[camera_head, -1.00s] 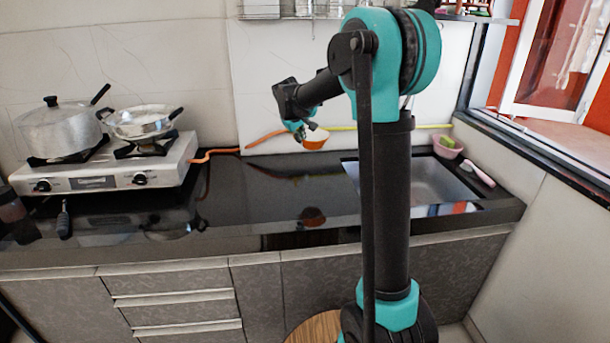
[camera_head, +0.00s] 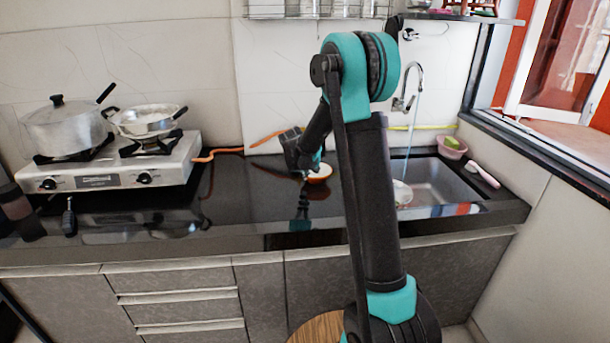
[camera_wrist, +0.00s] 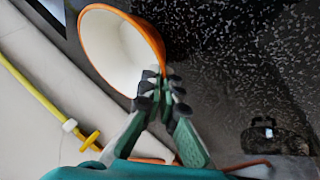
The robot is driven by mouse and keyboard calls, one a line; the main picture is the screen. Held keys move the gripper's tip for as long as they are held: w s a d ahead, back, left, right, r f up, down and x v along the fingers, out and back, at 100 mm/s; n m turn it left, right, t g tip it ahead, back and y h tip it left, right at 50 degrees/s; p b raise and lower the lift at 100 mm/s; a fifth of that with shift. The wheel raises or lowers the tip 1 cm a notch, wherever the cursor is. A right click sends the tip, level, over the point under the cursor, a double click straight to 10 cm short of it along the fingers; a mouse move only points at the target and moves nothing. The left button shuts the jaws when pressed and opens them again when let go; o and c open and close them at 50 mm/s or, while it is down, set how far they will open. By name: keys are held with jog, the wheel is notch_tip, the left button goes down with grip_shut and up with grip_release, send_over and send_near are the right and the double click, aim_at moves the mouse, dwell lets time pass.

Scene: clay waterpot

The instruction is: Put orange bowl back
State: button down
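The orange bowl (camera_head: 320,174) has a white inside and is low over the black counter, left of the sink. I cannot tell whether its base touches the counter. My gripper (camera_head: 308,172) is at the bowl's left edge. In the wrist view the orange bowl (camera_wrist: 121,50) shows its white inside, and the fingertips of my gripper (camera_wrist: 161,84) pinch its rim. The fingertips hide a small part of the rim.
The sink (camera_head: 437,183) is on the right, with a whitish dish (camera_head: 402,193) in it and a tap (camera_head: 408,90) behind. A stove (camera_head: 110,170) with two pots stands left. An orange hose (camera_head: 218,151) runs along the wall. The counter between is mostly clear.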

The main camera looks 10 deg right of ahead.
jog(key=c, duration=2.3)
grip_release()
jog(key=shift+f, duration=0.2)
jog(key=o, duration=0.6)
jog(key=shift+r, duration=0.3)
jog(key=v, duration=1.2)
jog(key=s+d+f+m+y, duration=0.1)
jog(key=s+d+f+m, duration=0.1)
jog(key=s, duration=0.9)
jog(key=s+d+f+m+g, duration=0.1)
jog(key=s+d+f, duration=0.3)
jog(key=s, duration=0.8)
jog(key=s+d+f+m+g+y, duration=0.1)
jog(key=s+f, duration=0.5)
jog(key=s, duration=0.6)
jog(key=shift+s+d+f+m+y, duration=0.1)
jog(key=shift+d+f+m+y, duration=0.05)
jog(key=shift+d+m, duration=0.3)
jog(key=shift+d+f+m+y, duration=0.15)
jog(key=shift+d+m, duration=0.2)
jog(key=shift+d, duration=0.15)
